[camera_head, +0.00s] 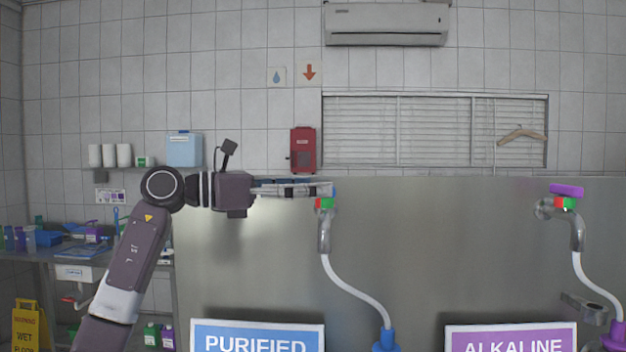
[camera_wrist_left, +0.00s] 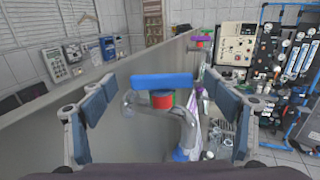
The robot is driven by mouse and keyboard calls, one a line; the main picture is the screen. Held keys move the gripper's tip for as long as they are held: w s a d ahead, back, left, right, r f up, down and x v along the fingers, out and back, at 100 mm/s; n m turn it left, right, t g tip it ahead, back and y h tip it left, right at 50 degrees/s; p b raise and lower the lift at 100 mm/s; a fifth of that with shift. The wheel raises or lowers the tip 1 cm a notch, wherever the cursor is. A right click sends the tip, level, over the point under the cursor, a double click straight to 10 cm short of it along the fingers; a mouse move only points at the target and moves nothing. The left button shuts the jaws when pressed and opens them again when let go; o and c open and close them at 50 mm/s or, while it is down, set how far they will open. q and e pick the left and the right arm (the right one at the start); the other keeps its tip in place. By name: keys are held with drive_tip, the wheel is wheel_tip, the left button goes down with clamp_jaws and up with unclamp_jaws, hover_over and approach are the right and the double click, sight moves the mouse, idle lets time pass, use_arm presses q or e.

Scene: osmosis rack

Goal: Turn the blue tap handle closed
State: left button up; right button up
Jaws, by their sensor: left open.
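The blue tap handle (camera_wrist_left: 162,80) is a flat bar on a red-and-green collar (camera_wrist_left: 162,99), on top of a curved metal tap (camera_wrist_left: 150,118). In the left wrist view the bar lies crosswise. My left gripper (camera_wrist_left: 158,88) is open, with one finger on each side of the handle and a gap to each. In the head view my left gripper (camera_head: 325,190) reaches in from the left at the tap (camera_head: 325,228) above the PURIFIED sign (camera_head: 258,338). Its fingers hide most of the blue handle there. My right gripper is not seen.
A metal panel (camera_head: 440,235) stands behind the taps. A second tap with a purple handle (camera_head: 567,190) is at the right, above the ALKALINE sign (camera_head: 511,340). A white hose (camera_head: 355,292) hangs from the near tap. An unidentified grey part (camera_head: 583,306) shows at lower right.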

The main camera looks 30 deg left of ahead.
use_arm(q)
drive_tip(key=shift+w+d, duration=0.1)
drive_tip(key=shift+d, duration=0.2)
drive_tip(key=shift+a, duration=0.1)
drive_tip(key=c, duration=1.2)
drive_tip(key=shift+o, duration=0.2)
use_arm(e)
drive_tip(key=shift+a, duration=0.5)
